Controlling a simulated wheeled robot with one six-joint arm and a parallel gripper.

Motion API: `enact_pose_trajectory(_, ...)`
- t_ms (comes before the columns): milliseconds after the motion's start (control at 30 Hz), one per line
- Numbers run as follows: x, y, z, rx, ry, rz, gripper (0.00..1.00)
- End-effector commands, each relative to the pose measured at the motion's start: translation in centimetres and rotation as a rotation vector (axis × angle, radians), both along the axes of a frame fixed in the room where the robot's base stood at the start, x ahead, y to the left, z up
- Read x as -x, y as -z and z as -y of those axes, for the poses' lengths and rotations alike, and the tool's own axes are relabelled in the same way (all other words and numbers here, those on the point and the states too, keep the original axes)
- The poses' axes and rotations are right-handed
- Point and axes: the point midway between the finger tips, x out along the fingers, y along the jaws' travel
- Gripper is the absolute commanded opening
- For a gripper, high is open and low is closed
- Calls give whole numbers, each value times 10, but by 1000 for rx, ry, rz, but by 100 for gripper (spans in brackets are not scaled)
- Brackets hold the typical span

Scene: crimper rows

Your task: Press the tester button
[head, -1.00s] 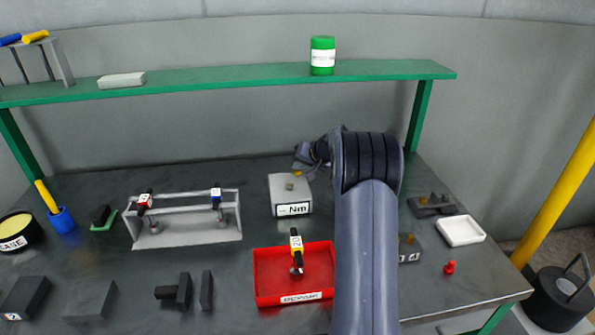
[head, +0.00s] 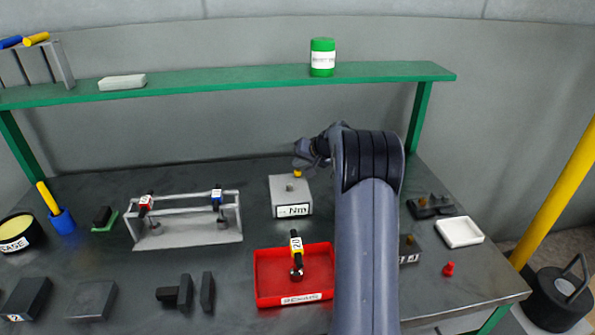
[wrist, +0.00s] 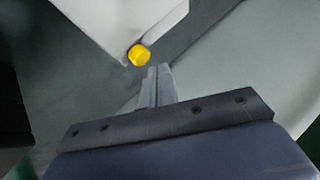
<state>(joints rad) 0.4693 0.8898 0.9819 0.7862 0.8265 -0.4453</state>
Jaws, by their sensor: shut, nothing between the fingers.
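The tester is a light grey box (head: 278,189) with an "Nm" label on its front, standing on the workbench. A yellow button (head: 297,173) shows at its back edge, just under my gripper (head: 302,163). In the wrist view the yellow button (wrist: 139,55) sits at the near corner of the pale box (wrist: 115,18). My gripper's fingers (wrist: 157,70) are shut together and empty, their tips just short of the button in the picture. I cannot tell whether they touch it.
A red tray (head: 268,298) with a black-and-yellow tool stands in front of the tester. A grey rack (head: 190,236) with two tools is on the left. A green shelf (head: 220,78) runs behind. A white dish (head: 460,231) lies on the right.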

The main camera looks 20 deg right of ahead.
Motion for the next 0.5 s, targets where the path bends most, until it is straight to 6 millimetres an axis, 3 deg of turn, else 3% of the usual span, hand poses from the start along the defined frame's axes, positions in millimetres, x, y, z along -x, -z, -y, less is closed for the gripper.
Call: enact_pose_trajectory(500, 0, -43, 0, 0, 1, 1, 0)
